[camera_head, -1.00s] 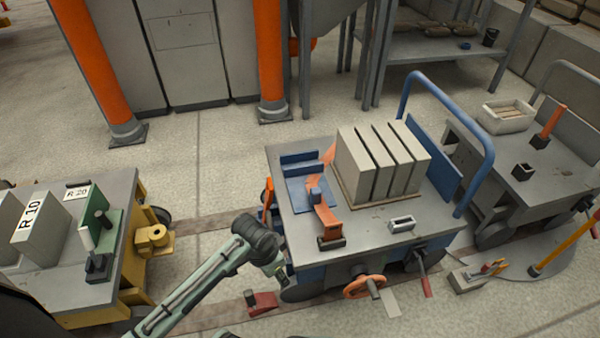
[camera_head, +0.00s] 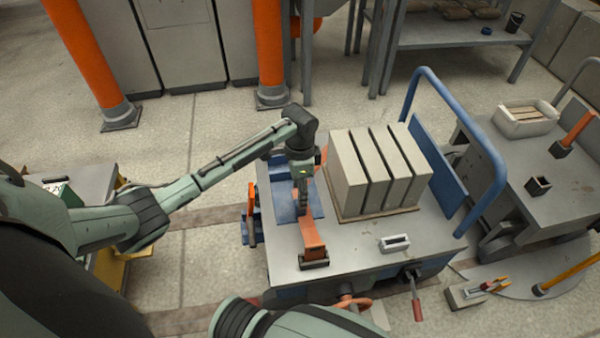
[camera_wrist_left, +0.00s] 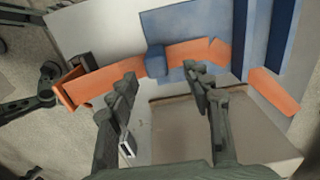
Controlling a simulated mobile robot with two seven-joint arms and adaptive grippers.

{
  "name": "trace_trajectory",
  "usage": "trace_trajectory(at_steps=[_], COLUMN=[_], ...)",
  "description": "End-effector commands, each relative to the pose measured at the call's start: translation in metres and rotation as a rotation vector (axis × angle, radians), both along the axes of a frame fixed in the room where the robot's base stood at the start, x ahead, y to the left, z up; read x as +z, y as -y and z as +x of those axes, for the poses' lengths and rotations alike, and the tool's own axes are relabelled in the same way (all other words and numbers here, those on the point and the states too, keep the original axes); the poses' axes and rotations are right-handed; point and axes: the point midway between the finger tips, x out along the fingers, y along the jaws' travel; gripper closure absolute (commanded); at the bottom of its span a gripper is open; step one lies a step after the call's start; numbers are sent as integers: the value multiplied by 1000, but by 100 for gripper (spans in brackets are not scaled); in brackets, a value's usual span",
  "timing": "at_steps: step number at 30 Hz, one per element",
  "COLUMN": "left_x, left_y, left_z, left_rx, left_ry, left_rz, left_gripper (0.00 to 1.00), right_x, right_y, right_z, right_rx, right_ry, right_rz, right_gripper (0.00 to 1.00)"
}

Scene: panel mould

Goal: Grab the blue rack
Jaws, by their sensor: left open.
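The blue rack (camera_head: 316,199) is a flat blue plate with upright ribs at the left rear of the grey cart top (camera_head: 345,245). An orange bar (camera_head: 313,236) with a blue knob (camera_wrist_left: 155,61) lies across its edge. My left gripper (camera_head: 302,208) is over the rack and hides much of it. The rack's plate (camera_wrist_left: 190,32) shows beyond the fingertips. Contact cannot be told. My right gripper is not in view.
Grey upright panels (camera_head: 375,170) stand on a board right of the rack. A blue handrail (camera_head: 462,135) rises at the cart's right. A small metal block (camera_head: 394,243) lies near the front edge. A second cart (camera_head: 515,190) stands at right.

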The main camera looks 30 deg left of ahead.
Motion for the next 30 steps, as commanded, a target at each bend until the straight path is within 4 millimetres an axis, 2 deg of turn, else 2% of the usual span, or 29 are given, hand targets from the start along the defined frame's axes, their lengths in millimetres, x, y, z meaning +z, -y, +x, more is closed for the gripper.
trace_trajectory(at_steps=[18, 26, 27, 30], left_x=[-74, -77, -77, -77], left_y=[2, 3, 2, 2], left_z=[-5, -5, -5, -5], left_rx=[0, -1, -1, -1], left_ry=[-1, 0, 0, 0], left_rz=[2, 1, 1, 1], left_gripper=[50, 50, 51, 64], right_x=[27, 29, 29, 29], right_y=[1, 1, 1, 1], right_z=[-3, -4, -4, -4], right_rx=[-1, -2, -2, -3], right_ry=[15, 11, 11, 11], right_rz=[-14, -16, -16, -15], right_gripper=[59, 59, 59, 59])
